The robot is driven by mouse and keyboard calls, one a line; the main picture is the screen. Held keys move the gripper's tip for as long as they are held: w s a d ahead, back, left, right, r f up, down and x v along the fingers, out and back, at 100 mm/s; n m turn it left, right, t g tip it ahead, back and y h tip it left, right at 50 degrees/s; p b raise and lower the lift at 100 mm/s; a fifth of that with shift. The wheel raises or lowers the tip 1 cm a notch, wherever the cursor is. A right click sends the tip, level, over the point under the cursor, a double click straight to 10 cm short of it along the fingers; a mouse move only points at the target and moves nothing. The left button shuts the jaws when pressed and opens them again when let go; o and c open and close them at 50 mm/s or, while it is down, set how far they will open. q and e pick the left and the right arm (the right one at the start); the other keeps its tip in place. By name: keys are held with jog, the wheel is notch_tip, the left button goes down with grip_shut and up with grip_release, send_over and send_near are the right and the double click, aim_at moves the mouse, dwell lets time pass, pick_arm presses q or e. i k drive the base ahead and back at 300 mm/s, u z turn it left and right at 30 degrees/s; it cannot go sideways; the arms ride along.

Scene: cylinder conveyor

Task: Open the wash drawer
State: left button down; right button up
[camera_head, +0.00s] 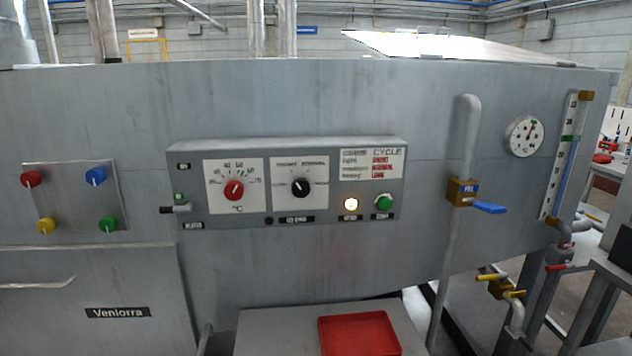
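The grey metal washing machine (330,95) fills the view. The panel's left and bottom edges are out of view. Neither of my grippers is in view.
A control box (285,185) with a red dial, a black dial, a lit lamp and a green button projects mid-face. Coloured knobs (70,200) sit left. A blue-handled valve pipe (465,190) stands right. Below, a grey flat top (270,330) carries a red tray (360,335).

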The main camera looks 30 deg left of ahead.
aim_at(129, 298)
jog(key=u, duration=2.55)
jog(key=k, duration=1.3)
jog(key=u, duration=0.8)
jog(key=i, duration=1.15)
jog(key=u, duration=0.55)
jog(key=i, duration=1.85)
jog(key=z, duration=1.7)
jog(key=i, duration=0.75)
jog(key=z, duration=0.7)
